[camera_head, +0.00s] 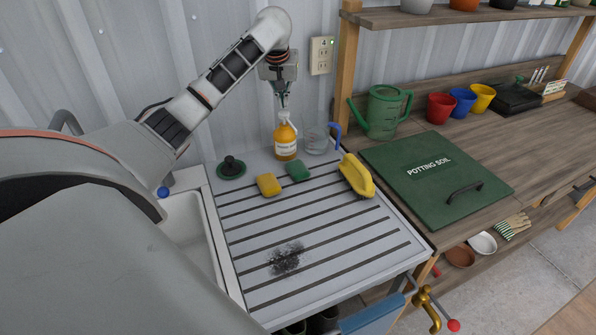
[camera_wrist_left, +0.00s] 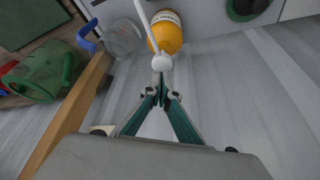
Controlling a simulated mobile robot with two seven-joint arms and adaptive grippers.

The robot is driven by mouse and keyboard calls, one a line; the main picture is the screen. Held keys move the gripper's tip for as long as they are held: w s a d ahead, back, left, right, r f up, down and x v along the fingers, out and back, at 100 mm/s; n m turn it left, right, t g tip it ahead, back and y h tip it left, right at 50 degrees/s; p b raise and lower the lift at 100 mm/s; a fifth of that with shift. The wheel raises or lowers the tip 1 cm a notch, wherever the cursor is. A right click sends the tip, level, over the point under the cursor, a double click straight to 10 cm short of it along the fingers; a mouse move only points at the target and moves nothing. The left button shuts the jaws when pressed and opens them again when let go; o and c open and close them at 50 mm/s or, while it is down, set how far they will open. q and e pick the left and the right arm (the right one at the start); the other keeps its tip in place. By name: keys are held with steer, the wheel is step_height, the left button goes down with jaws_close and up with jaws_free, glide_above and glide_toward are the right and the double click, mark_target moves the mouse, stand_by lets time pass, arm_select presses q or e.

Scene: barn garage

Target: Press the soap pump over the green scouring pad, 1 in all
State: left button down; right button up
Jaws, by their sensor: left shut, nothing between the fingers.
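The amber soap bottle (camera_head: 286,141) stands upright at the back of the grey slatted drainboard (camera_head: 330,228). Its white pump head (camera_wrist_left: 162,62) shows in the left wrist view, right at my fingertips. My left gripper (camera_head: 283,104) is shut and empty, pointing down directly above the pump. The fingertips look to be at or touching the pump head; I cannot tell how far it is pressed. The green scouring pad (camera_head: 298,171) lies flat on the drainboard in front of the bottle, a little to its right. My right gripper is not in view.
A dark smudge (camera_head: 285,259) marks the front. The sink (camera_head: 188,229) is left; the potting soil lid (camera_head: 436,176) is right.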

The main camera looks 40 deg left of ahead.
mark_target(284, 112)
arm_select(q)
steer(key=shift+f, duration=0.15)
steer(key=shift+f, duration=1.55)
steer(key=shift+r, duration=1.55)
steer(key=shift+r, duration=0.1)
step_height(284, 112, up, 6)
steer(key=shift+f, duration=0.1)
stand_by(0.3)
